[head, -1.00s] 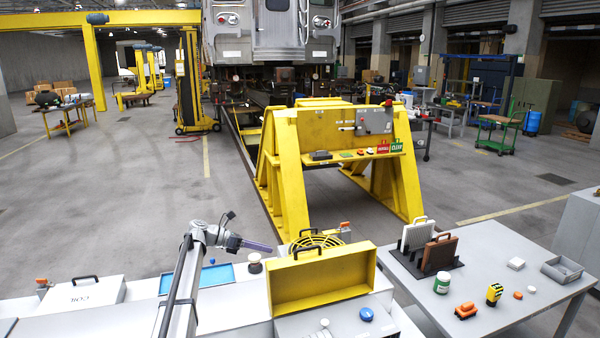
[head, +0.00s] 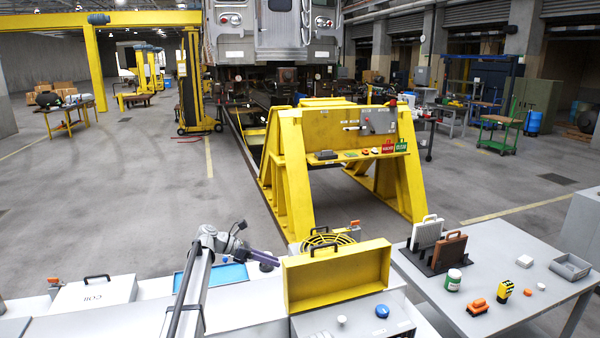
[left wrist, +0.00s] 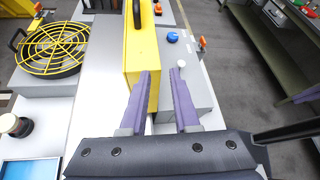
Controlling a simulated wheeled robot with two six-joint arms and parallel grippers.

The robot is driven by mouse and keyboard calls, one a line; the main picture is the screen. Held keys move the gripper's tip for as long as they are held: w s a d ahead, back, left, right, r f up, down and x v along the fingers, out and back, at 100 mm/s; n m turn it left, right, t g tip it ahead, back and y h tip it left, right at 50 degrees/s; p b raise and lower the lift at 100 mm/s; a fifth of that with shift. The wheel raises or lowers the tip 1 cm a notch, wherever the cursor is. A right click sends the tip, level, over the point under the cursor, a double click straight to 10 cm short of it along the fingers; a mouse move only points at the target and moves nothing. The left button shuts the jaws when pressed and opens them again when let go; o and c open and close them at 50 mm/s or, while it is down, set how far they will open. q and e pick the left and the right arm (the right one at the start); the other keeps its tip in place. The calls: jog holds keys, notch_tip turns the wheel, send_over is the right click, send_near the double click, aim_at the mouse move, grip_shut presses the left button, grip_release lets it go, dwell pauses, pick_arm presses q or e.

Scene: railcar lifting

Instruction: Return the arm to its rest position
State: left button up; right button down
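My left arm comes in from the bottom left of the head view, and its gripper (head: 270,259) is above the grey counter, just left of the open yellow lid (head: 338,275). In the left wrist view the two purple fingers (left wrist: 162,73) are apart, with nothing held between them. The yellow lid (left wrist: 141,45) stands behind the fingers; whether they touch it I cannot tell. A purple strip at the right edge of the wrist view may be part of my right gripper; its state does not show. The right gripper does not show in the head view.
A yellow-grilled fan (left wrist: 52,50) and a blue tray (head: 211,277) lie near the left gripper. A blue knob (head: 382,311) is on the box below the lid. A grey table (head: 500,238) with cases and small items stands right. A yellow stand (head: 291,165) is ahead.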

pick_arm(q)
jog(key=s+d+f+m+g+y+b, duration=0.1)
jog(key=s+d+f+m+y, duration=0.2)
jog(key=s, duration=0.5)
jog(key=s+d+f+m+g+y+b, duration=0.1)
jog(key=s+d+f+m+b, duration=0.15)
jog(key=s+f+m, duration=0.35)
jog(key=s+d+f+m+g+y+b, duration=0.1)
jog(key=s+d+f+m+y, duration=0.2)
jog(key=s, duration=0.6)
jog(key=s+a+f+m+y+b, duration=0.1)
jog(key=s+a+f+m+y, duration=0.1)
jog(key=s+m, duration=0.5)
jog(key=s+a+f+m+t+y+b, duration=0.1)
jog(key=s+a+f+m+y+b, duration=0.1)
jog(key=s+f+m, duration=0.4)
jog(key=s+a+m+y, duration=0.1)
jog(key=s+y, duration=0.1)
jog(key=s, duration=0.3)
jog(key=shift+s+y+b, duration=0.3)
jog(key=shift+y, duration=0.1)
